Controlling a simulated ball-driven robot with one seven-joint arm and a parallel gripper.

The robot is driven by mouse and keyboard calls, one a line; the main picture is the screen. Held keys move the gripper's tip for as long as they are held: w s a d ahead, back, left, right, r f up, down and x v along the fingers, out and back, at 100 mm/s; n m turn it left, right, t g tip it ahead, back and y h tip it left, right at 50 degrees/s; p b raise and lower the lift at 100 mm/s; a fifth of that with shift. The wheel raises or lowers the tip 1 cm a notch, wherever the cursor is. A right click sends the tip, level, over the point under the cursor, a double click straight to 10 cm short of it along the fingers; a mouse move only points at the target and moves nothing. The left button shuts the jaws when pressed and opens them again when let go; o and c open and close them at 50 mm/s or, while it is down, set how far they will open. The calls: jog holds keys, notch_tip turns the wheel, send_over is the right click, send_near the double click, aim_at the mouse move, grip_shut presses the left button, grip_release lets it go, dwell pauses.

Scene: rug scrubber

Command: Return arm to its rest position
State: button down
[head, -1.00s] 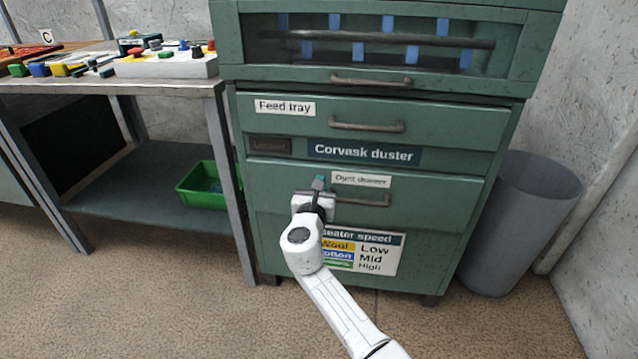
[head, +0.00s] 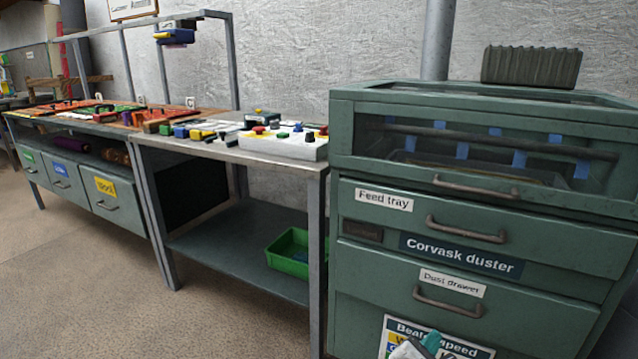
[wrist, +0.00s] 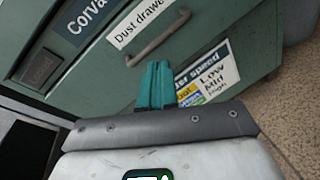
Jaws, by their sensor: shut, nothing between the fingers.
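My gripper (wrist: 158,84) shows in the wrist view with its teal fingers together and nothing between them. It is in front of the green Corvask duster cabinet, apart from the dust drawer handle (wrist: 151,40). In the head view only the top of my gripper (head: 431,342) shows at the bottom edge, in front of the beater speed label (head: 397,335). The rest of my arm is out of the head view. The dust drawer (head: 385,280) and the feed tray drawer (head: 540,240) look shut.
A metal workbench (head: 240,152) with a button panel (head: 285,147) stands left of the cabinet. A green bin (head: 284,262) sits on its lower shelf. Another bench with labelled drawers (head: 110,207) is further left. The floor (head: 100,300) at the front left is clear.

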jog(key=s+d+f+m+g+y, duration=0.1)
jog(key=s+d+f+m+g, duration=0.1)
jog(key=s+f+m, duration=0.4)
jog(key=s+d+f+m+g+y, duration=0.1)
jog(key=s+d+m+g, duration=0.2)
jog(key=s, duration=0.5)
jog(key=s+d+f+m+g+y, duration=0.1)
jog(key=s+d+f+m+g, duration=0.1)
jog(key=s+f+m, duration=0.4)
jog(key=s+a+r+m+g+y, duration=0.15)
jog(key=s+m+y, duration=0.25)
jog(key=s, duration=0.6)
jog(key=s+a+m+g+y, duration=0.3)
jog(key=s+m, duration=0.1)
jog(key=s, duration=0.6)
notch_tip(320, 180, up, 25)
jog(key=p, duration=2.5)
jog(key=shift+w+a+r+p, duration=0.2)
jog(key=shift+a+p, duration=0.05)
jog(key=shift+p, duration=0.05)
jog(key=shift+t, duration=0.25)
